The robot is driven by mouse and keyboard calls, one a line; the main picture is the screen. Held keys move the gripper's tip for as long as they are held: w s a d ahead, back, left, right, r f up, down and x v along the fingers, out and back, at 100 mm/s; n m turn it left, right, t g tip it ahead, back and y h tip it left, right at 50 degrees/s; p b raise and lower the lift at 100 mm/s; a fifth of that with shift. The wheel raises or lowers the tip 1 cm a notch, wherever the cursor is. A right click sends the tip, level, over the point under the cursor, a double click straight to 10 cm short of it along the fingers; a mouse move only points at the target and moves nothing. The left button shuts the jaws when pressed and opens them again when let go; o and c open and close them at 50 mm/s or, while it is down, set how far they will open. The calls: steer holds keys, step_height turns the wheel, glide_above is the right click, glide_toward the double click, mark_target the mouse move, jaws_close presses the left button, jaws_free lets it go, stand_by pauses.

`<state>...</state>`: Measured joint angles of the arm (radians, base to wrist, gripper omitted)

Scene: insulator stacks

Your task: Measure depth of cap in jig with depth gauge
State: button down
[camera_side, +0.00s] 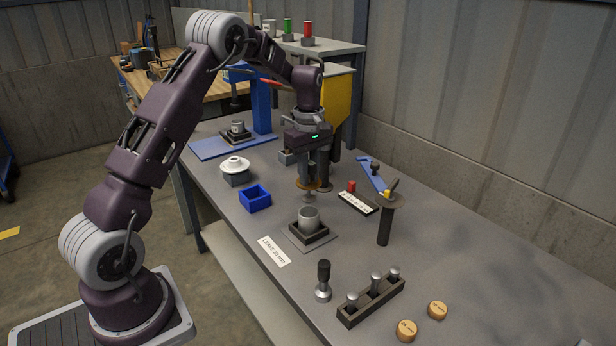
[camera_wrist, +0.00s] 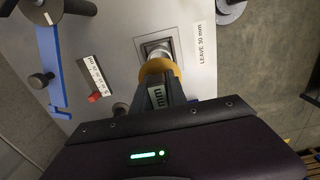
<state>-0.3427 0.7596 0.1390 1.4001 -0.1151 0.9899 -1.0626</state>
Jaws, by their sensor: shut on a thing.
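The cap (camera_side: 308,217) is a grey metal cup standing upright in a dark square jig (camera_side: 309,236) on the table. In the wrist view the cap (camera_wrist: 160,49) is partly hidden behind what I hold. My gripper (camera_side: 313,184) points down behind the cap, above the table and apart from the jig. It is shut on the depth gauge (camera_wrist: 157,68), whose orange-yellow collar shows at the fingertips; an "mm" marking shows between the fingers in the wrist view. Its lower end is hard to make out in the side view.
A "LEAVE 30 mm" card (camera_side: 274,251) lies before the jig. A blue bin (camera_side: 255,198), a white disc on a block (camera_side: 235,164), a ruler strip (camera_side: 358,204) with a red slider, a post stand (camera_side: 384,225) and a pin rack (camera_side: 371,300) stand around.

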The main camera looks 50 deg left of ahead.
mark_target(309, 198)
steer(key=shift+f, duration=3.9)
steer(key=shift+f, duration=0.6)
steer(key=c, duration=1.3)
jaws_free()
steer(key=shift+o, duration=0.2)
steer(key=shift+r, duration=0.1)
